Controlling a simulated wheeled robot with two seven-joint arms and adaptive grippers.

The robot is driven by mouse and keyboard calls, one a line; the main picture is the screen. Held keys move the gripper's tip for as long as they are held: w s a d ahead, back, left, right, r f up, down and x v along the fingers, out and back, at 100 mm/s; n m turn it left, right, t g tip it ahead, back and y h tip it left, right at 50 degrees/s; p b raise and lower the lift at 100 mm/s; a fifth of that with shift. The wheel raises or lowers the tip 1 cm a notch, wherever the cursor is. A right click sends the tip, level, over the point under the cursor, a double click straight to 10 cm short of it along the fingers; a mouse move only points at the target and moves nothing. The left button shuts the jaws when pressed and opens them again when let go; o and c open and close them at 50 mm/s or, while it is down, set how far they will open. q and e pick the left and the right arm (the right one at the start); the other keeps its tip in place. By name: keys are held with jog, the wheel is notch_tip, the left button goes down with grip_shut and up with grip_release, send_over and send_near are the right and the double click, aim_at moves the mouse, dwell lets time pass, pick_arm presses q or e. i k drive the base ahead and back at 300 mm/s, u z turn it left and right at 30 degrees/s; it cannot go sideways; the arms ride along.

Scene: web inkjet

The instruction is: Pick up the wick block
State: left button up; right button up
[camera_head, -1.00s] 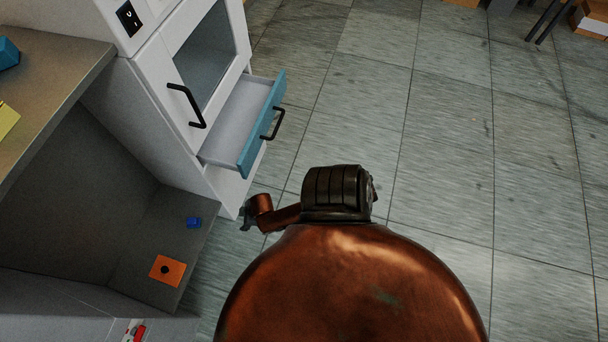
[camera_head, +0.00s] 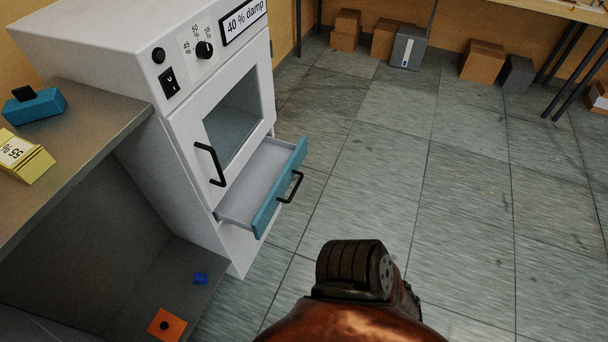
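Nothing in view is marked as the wick block, and I cannot tell which piece it is. A blue block with a black top (camera_head: 34,105) sits on the grey upper counter at the left. A yellow block with a white 55 % label (camera_head: 24,156) lies nearer on the same counter. Neither of my grippers shows; only a copper-coloured part of my body with a dark ribbed part is at the bottom.
A white cabinet (camera_head: 112,48) labelled 40 % damp has a window and dial. Its blue-fronted drawer (camera_head: 280,187) is pulled out and looks empty. The grey counter (camera_head: 90,118) adjoins it. The tiled floor (camera_head: 460,200) is clear; boxes (camera_head: 484,61) stand far back.

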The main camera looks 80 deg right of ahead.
aim_at(28, 105)
jog(key=u, duration=0.15)
jog(key=k, duration=0.4)
jog(key=z, duration=0.85)
jog(key=i, duration=1.5)
jog(key=u, duration=0.55)
